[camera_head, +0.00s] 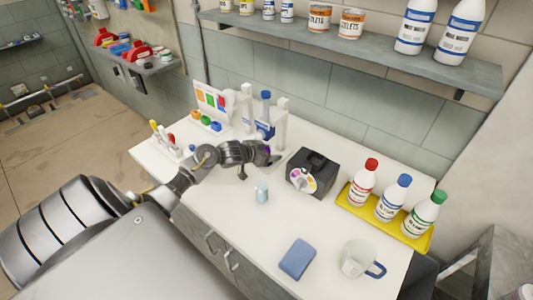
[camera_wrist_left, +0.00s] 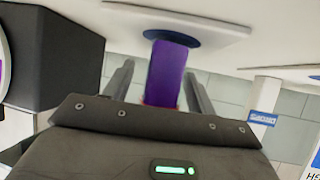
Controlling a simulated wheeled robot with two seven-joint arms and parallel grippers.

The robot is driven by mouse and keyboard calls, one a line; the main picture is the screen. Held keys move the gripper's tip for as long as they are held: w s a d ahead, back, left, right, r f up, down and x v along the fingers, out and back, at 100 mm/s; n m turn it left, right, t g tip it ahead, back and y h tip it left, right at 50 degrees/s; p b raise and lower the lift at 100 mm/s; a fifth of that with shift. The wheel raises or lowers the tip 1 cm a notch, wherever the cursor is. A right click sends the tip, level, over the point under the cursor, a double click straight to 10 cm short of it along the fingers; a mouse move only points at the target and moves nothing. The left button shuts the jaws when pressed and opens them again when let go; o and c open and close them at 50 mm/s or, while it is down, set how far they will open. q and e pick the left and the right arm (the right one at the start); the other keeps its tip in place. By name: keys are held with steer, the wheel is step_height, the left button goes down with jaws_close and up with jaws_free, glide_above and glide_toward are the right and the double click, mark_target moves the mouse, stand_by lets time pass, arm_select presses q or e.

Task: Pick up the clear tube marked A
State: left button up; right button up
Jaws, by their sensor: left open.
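My left gripper (camera_head: 268,157) reaches over the middle of the white counter, near the white stand. In the left wrist view its two fingers (camera_wrist_left: 160,92) are apart, with a purple tube (camera_wrist_left: 166,72) showing between them. One end of the tube meets a dark blue round piece (camera_wrist_left: 168,28) on a white plate (camera_wrist_left: 215,25). I cannot tell whether the fingers touch the tube. A bit of purple shows by the gripper in the head view. I cannot read a letter A or make out a clear tube. My right gripper is not in view.
A black box with a coloured dial (camera_head: 314,172) stands right of the gripper. A small pale cup (camera_head: 262,192) is in front. A yellow tray (camera_head: 421,243) holds three bottles. A blue cloth (camera_head: 297,258) and a mug (camera_head: 357,258) lie nearer. White stand posts (camera_head: 281,125) rise behind.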

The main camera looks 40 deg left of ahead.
arm_select(q)
steer(key=shift+c, duration=0.4)
steer(key=c, duration=1.1)
steer(key=shift+r, duration=0.1)
steer(key=shift+r, duration=0.1)
